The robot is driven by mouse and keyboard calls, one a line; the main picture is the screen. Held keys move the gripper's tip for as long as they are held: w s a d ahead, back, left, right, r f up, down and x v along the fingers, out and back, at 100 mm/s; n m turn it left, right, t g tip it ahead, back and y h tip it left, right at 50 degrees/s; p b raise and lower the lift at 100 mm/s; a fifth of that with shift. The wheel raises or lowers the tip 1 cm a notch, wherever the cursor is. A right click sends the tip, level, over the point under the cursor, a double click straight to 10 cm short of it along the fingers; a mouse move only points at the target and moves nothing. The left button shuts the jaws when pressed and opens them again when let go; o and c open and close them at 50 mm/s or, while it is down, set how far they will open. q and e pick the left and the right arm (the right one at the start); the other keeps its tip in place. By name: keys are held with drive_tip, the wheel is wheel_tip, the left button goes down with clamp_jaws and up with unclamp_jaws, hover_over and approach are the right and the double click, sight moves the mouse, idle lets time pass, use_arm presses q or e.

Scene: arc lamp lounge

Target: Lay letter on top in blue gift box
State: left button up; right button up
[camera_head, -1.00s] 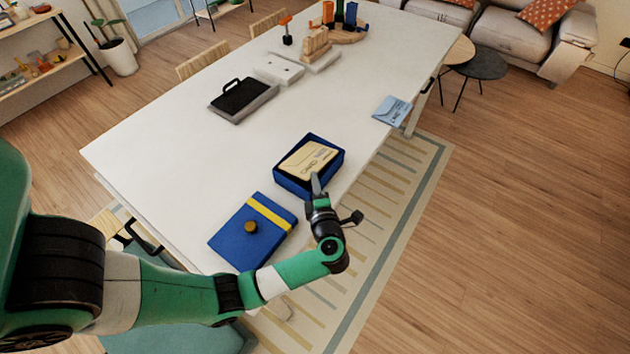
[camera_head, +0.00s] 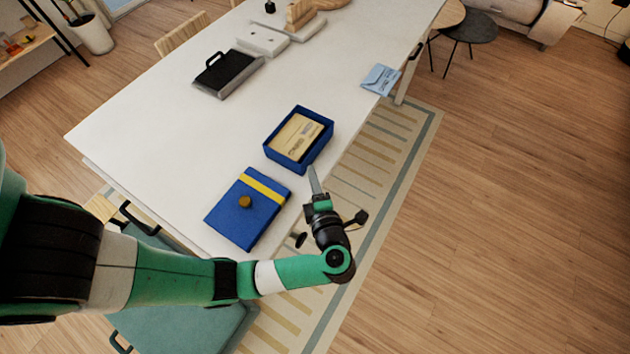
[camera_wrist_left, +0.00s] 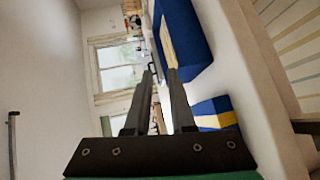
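The open blue gift box (camera_head: 268,152) stands near the table's right edge. A cream letter (camera_head: 297,135) lies inside it, within the walls; its writing is too blurred to read. The box also shows in the left wrist view (camera_wrist_left: 190,38). The blue lid (camera_head: 227,217), with a yellow band and a round knob, lies on the table nearer to me and also shows in the left wrist view (camera_wrist_left: 212,108). My left gripper (camera_head: 313,172) is just beside the box's near side, apart from the letter. Its two fingers (camera_wrist_left: 160,75) stand apart with nothing between them. My right gripper is out of view.
A light blue envelope (camera_head: 380,79) lies at the table's right edge. A grey tray with a black handled item (camera_head: 228,73) and a white block (camera_head: 262,40) are farther back. The table's middle is clear. A teal bench or seat (camera_head: 180,325) is below the near edge.

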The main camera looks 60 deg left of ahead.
use_arm(q)
drive_tip(key=v, duration=0.2)
drive_tip(key=shift+d+r, duration=0.1)
drive_tip(key=shift+d, duration=0.25)
